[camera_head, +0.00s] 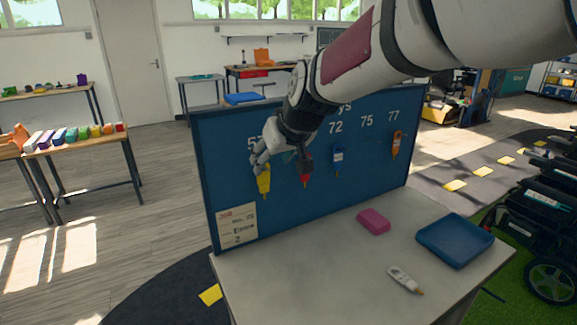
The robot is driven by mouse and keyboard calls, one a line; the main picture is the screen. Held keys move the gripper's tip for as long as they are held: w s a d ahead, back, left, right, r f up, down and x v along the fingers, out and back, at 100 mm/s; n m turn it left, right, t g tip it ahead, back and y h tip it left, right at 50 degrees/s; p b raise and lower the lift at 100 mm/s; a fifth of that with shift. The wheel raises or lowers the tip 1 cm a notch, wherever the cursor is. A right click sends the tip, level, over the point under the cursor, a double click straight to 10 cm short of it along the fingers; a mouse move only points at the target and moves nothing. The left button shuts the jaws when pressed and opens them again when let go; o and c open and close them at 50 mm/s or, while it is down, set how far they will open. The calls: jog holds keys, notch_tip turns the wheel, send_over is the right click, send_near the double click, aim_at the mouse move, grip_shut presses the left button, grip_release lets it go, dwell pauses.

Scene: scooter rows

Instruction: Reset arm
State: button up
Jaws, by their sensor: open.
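My arm reaches in from the upper right, in front of a blue key board (365,185). My gripper (262,160) is open at the board's left half, in the picture just above a yellow key tag (264,182). I cannot tell whether it touches the tag. A red key tag (305,180) hangs just right of the gripper, partly covered at its top. A blue tag (337,159) and an orange tag (397,144) hang farther right under printed numbers. The leftmost number is partly hidden by my gripper.
The grey table (320,270) before the board holds a pink block (373,222), a blue tray (455,240) and a white key fob (404,279). Dark scooters (540,220) stand at the right. A bench (85,155) with coloured boxes stands left. Floor between is clear.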

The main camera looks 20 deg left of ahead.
jog(key=s+d+r+m+h, duration=0.15)
jog(key=s+d, duration=0.25)
jog(key=d, duration=0.6)
jog(key=s+d+r+m+h, duration=0.1)
jog(key=s+d+r+m, duration=0.15)
jog(key=d, duration=0.65)
jog(key=s+d+r+m+h, duration=0.1)
jog(key=s+d+r, duration=0.25)
jog(key=d, duration=0.65)
jog(key=s+d+f+m+h, duration=0.1)
jog(key=s+d+f+m, duration=0.1)
jog(key=s+d, duration=0.5)
jog(key=s+d+f+m+h, duration=0.1)
jog(key=s+d+f+m, duration=0.1)
jog(key=s+d+f, duration=0.3)
jog(key=s+d, duration=0.3)
jog(key=s, duration=0.2)
jog(key=shift+s+f+m+h, duration=0.2)
jog(key=shift+s+m+h, duration=0.15)
jog(key=shift+m, duration=0.05)
